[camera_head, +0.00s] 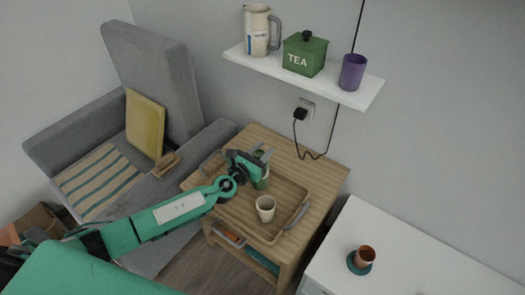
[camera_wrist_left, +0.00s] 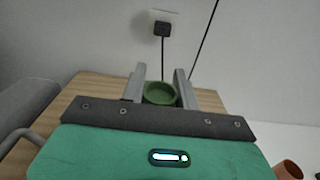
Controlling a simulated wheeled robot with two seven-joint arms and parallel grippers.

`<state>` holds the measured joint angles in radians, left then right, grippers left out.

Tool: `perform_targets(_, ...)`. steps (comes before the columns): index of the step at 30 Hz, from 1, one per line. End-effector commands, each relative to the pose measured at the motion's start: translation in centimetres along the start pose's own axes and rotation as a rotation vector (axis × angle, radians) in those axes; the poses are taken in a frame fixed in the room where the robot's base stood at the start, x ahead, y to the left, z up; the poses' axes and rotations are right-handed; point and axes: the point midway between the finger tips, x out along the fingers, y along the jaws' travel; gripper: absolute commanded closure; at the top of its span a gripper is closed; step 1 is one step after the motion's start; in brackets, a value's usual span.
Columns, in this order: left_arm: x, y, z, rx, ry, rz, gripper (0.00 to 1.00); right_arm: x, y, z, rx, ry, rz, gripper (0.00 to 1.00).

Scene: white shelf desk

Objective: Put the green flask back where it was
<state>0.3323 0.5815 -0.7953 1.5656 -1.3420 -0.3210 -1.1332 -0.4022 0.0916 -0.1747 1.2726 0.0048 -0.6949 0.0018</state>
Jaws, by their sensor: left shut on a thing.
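The green flask (camera_wrist_left: 160,95) shows from above as a round green rim between the two fingers of my left gripper (camera_wrist_left: 160,82) in the left wrist view. In the head view, part of the green flask (camera_head: 262,183) shows under my left gripper (camera_head: 264,156), at the wooden tray (camera_head: 236,215) on the wooden side table (camera_head: 333,174). The gripper is shut on the flask and hides much of it. I cannot tell whether the flask's base touches the tray. My right gripper is not in view.
A cream cup (camera_head: 265,208) stands on the tray close to the flask. A white wall shelf (camera_head: 338,91) holds a pitcher (camera_head: 257,31), a green tea tin (camera_head: 304,55) and a purple cup (camera_head: 352,72). A copper cup (camera_head: 365,256) stands on the white desk (camera_head: 400,245). A grey armchair (camera_head: 155,70) is left.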

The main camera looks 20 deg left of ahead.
Motion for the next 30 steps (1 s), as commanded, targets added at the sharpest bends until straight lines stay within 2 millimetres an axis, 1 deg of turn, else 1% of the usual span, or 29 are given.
perform_targets(1, 0.0, 0.0, 0.0, 0.000, -0.002, 0.000, 1.00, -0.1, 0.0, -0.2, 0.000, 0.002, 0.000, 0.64)
perform_targets(2, 0.0, 0.0, -0.1, 0.000, 0.000, 0.000, 0.63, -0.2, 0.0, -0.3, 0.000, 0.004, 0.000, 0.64)
perform_targets(4, 0.0, 0.0, 0.0, 0.000, 0.000, 0.000, 0.50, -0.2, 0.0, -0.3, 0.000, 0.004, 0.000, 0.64)
perform_targets(5, 0.0, 0.0, 0.0, 0.000, 0.000, 0.000, 0.47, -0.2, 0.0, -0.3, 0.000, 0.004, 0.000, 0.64)
perform_targets(17, 0.0, 0.0, 0.3, 0.000, 0.000, 0.000, 0.47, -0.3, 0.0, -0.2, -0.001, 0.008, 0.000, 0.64)
perform_targets(19, -1.1, 0.1, 0.0, 0.000, 0.002, 0.000, 0.47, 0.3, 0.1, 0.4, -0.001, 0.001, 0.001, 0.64)
perform_targets(23, -3.7, 0.0, -0.1, 0.000, 0.004, -0.001, 0.47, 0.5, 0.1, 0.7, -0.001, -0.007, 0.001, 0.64)
perform_targets(26, -5.9, 0.0, -0.1, 0.000, 0.004, -0.001, 0.47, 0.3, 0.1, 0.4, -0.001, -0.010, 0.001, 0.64)
perform_targets(30, -8.6, 0.0, -0.1, 0.000, 0.003, -0.001, 0.47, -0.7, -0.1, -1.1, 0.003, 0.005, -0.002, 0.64)
